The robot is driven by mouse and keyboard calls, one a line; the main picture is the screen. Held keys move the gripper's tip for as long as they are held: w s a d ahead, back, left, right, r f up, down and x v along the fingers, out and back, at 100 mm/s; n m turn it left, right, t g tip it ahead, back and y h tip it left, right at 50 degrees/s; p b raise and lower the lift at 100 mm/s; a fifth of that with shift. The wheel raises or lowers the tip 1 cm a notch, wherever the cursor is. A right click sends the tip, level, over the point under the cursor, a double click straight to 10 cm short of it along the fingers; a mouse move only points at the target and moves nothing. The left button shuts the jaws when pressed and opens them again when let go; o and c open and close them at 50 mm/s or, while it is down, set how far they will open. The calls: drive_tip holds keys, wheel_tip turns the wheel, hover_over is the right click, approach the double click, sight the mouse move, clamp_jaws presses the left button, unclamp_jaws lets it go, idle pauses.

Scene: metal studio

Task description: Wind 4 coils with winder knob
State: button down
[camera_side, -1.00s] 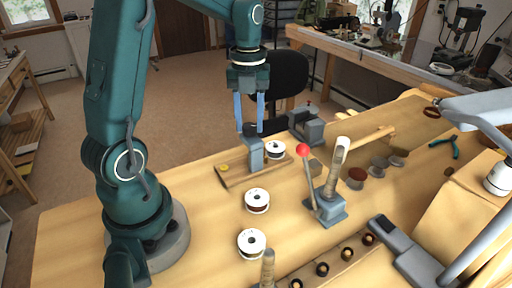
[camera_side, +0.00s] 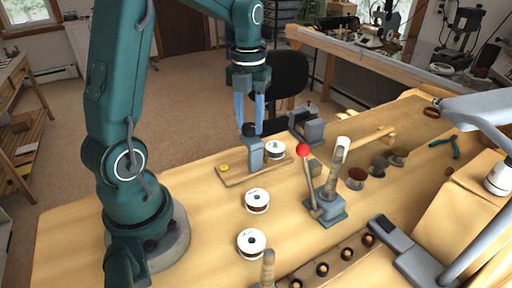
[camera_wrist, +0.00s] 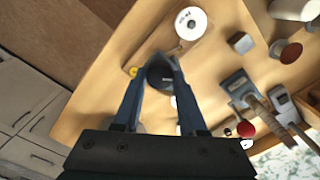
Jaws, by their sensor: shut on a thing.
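The winder is a blue-grey stand (camera_side: 254,157) on a wooden board (camera_side: 233,181), with a white spool (camera_side: 275,150) at its right side. The spool also shows in the wrist view (camera_wrist: 191,23). A dark round knob (camera_side: 249,130) sits at the top of the stand; it lies between my fingertips in the wrist view (camera_wrist: 160,76). My gripper (camera_side: 250,124) points down from above and is shut on the knob. The fingers partly hide the knob, and the wire on the spool is too small to judge.
Two white spools with dark windings (camera_side: 257,201) (camera_side: 251,243) stand in front of the winder. A red-ball lever (camera_side: 303,150) on a grey base and a post with a coil (camera_side: 337,165) rise to the right. A grey machine (camera_side: 307,124) stands behind. Dark discs (camera_side: 356,179) lie farther right.

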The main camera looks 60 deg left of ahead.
sight(249, 126)
drive_tip(key=shift+c, duration=2.3)
unclamp_jaws()
drive_tip(key=shift+r, duration=2.6)
